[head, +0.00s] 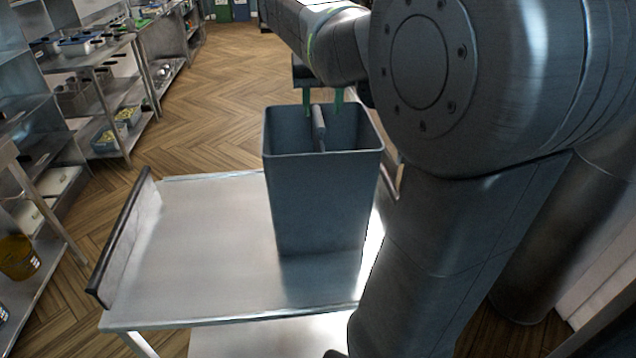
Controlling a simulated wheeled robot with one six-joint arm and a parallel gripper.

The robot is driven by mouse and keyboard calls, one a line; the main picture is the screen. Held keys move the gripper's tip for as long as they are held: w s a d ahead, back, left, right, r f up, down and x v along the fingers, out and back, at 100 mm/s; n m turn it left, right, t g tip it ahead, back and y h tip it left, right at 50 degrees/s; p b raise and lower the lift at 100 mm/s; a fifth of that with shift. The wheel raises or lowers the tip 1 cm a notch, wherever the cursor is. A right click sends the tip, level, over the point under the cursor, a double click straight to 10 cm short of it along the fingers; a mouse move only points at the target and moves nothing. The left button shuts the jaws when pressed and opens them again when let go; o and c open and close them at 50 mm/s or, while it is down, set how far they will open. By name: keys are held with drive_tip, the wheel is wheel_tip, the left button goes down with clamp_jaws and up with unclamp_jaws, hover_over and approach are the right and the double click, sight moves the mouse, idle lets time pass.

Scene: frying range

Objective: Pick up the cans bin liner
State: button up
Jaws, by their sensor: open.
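The cans bin liner (320,205) appears to be the tall, open-topped blue-grey container. It stands upright on the steel cart. A grey bar-like handle (319,128) shows at its mouth. My gripper (323,104) is at the liner's far rim, pointing down, with its two green fingers apart. In this view the handle's upper end shows between the fingers. I cannot tell whether the fingers touch it. The liner's inside floor and any label are hidden.
The steel cart (205,255) has a bare top left of the liner and a raised dark-edged end (125,235). Steel shelving (95,60) with pans and tubs lines the left. Wooden floor (228,75) lies open behind. Blue and green bins (232,10) stand far back.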

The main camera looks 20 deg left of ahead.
sight(322, 119)
drive_tip(key=shift+x, duration=1.2)
drive_tip(key=shift+w+f, duration=0.1)
drive_tip(key=shift+f, duration=0.3)
drive_tip(key=x, duration=0.3)
drive_tip(key=p+x, duration=0.1)
drive_tip(key=shift+a+f, duration=0.35)
drive_tip(key=shift+f, duration=0.05)
clamp_jaws()
